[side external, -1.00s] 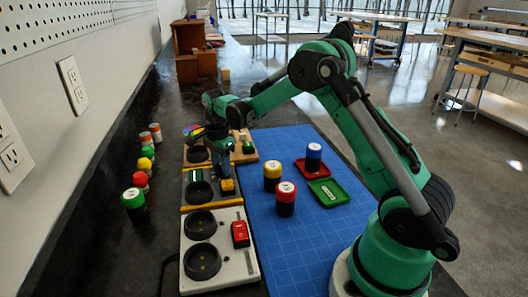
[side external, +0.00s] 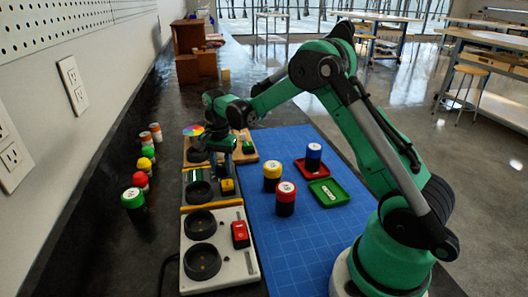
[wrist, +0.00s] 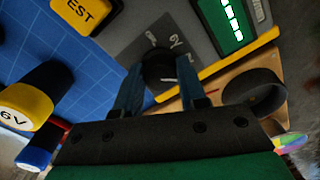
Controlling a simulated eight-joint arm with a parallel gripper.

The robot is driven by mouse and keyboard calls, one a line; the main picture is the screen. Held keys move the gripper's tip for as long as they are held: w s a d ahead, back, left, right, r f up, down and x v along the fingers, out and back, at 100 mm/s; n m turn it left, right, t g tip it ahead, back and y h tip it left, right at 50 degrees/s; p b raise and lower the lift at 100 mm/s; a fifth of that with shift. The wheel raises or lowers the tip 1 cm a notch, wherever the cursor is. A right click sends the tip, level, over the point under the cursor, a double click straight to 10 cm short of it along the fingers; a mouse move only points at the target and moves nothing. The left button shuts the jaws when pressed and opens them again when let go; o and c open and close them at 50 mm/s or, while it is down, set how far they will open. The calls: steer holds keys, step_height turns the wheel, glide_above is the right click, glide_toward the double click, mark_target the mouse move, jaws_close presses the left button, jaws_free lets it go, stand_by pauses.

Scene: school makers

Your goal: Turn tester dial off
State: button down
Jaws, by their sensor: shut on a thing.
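The tester (side external: 199,186) is a grey panel with a yellow edge strip, a round dark cup and a yellow TEST button (side external: 228,187). The button also shows at the top of the wrist view (wrist: 87,12). A lit green bar display (wrist: 230,20) is on the tester. The black tester dial (wrist: 160,62) sits on a dark plate with white numerals around it, partly hidden by my fingers. My gripper (wrist: 159,78) is shut on the dial, one finger on each side. In the side view my gripper (side external: 226,168) is low over the tester's far edge, hiding the dial.
A white unit (side external: 220,262) with two dark cups and a red button stands nearer; a wooden-topped unit (side external: 251,151) stands beyond. Yellow, red and blue batteries and red and green trays (side external: 343,187) occupy the blue mat (side external: 280,238). Several batteries line the wall side (side external: 134,206).

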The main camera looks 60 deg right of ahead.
steer(key=n, duration=0.5)
steer(key=shift+n, duration=0.3)
steer(key=n, duration=0.5)
steer(key=shift+d, duration=0.1)
steer(key=n, duration=0.5)
steer(key=shift+n, duration=0.4)
steer(key=n, duration=0.4)
steer(key=shift+d+n, duration=0.1)
steer(key=shift+n, duration=0.3)
steer(key=shift+c, duration=2.4)
jaws_free()
